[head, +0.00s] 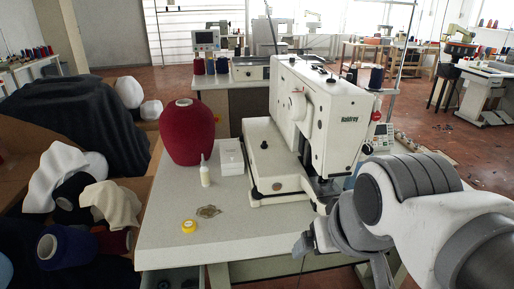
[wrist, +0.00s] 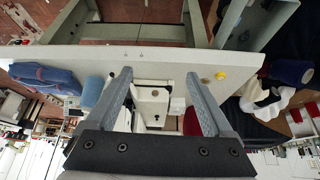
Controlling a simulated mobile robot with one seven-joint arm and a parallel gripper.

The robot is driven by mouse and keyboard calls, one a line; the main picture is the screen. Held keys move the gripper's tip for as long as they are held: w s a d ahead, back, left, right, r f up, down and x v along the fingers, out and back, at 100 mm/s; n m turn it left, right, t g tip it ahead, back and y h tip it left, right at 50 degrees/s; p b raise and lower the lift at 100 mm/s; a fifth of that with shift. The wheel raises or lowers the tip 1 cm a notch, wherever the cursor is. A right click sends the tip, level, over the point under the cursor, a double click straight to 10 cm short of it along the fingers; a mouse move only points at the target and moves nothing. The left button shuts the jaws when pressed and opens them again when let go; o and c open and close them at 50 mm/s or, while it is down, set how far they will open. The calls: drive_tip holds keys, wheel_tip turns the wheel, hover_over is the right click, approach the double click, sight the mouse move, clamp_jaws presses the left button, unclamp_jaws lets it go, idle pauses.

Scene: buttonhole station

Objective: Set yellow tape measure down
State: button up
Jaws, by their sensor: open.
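The yellow tape measure (head: 188,226) lies on the white table top (head: 160,248), near its front left part. In the wrist view the tape measure (wrist: 221,75) shows small on the table, to the right of my fingers. My gripper (head: 304,244) is at the table's front edge, right of the tape measure and well apart from it. In the wrist view my gripper (wrist: 157,75) has its two grey fingers spread wide, with nothing held between them.
A white buttonhole machine (head: 318,120) stands on the table's right half. A maroon thread cone (head: 187,132), small white bottle (head: 204,171), white box (head: 230,157) and tan ornament (head: 208,211) stand or lie left of it. Boxes with cones and cloth (head: 62,170) stand left.

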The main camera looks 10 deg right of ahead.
drive_tip(key=m+g+y+b, duration=0.2)
drive_tip(key=m+g+y, duration=0.1)
drive_tip(key=m, duration=2.3)
hover_over(189, 224)
drive_tip(key=s+d, duration=0.2)
drive_tip(key=s, duration=0.1)
wheel_tip(189, 224, down, 17)
drive_tip(key=shift+w+f, duration=0.1)
drive_tip(key=shift+w, duration=0.05)
drive_tip(key=shift+w+b+x, duration=0.2)
drive_tip(key=shift+b+x, duration=0.55)
drive_tip(key=shift+x, duration=0.75)
drive_tip(key=shift+w+b+x, duration=0.25)
drive_tip(key=shift+b+x, duration=0.45)
drive_tip(key=shift+x, duration=0.8)
clamp_jaws()
